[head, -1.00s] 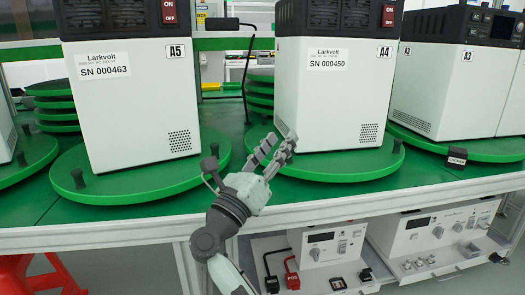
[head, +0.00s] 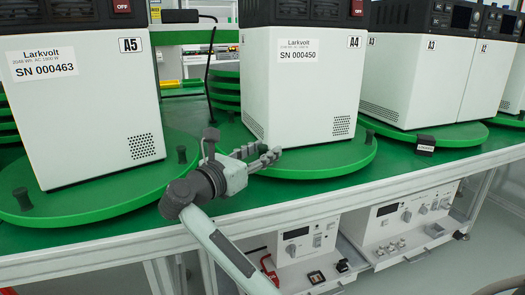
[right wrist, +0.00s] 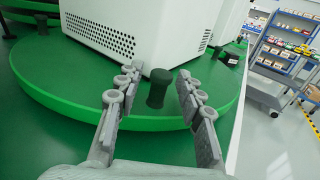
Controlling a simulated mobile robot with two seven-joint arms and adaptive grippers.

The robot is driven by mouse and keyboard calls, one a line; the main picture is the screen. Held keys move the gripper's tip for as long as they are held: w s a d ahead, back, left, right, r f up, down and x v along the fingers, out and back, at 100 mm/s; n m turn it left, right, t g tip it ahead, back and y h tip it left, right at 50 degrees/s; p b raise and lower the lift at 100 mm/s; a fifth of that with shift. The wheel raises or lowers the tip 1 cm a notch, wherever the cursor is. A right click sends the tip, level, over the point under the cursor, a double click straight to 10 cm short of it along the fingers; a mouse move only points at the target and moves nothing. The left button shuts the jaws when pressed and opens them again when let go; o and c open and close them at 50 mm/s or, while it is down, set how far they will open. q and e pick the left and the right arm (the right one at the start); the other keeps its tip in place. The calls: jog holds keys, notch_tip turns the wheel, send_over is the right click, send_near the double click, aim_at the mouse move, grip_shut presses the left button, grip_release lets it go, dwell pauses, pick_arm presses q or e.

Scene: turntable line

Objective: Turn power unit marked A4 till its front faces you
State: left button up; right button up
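Power unit A4 (head: 300,95) is a tall white box with a dark top, standing on a round green turntable (head: 330,163). The face toward me carries the A4 mark, the label SN 000450, a small vent and a red switch at the top. No display or knobs show on this face. My right gripper (head: 268,156) is low at the turntable's near left edge. In the right wrist view its open fingers (right wrist: 152,100) are on either side of a dark peg (right wrist: 158,88) on the turntable, with gaps visible. Another peg (head: 369,137) stands at the right. My left gripper is out of view.
Unit A5 (head: 90,110) stands on its turntable at the left, and unit A3 (head: 405,80) is at the right. A small black block (head: 426,143) lies near the front edge. Bench instruments (head: 305,240) sit on a shelf below.

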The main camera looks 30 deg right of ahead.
jog(key=shift+c, duration=0.2)
grip_shut()
dwell(0.4)
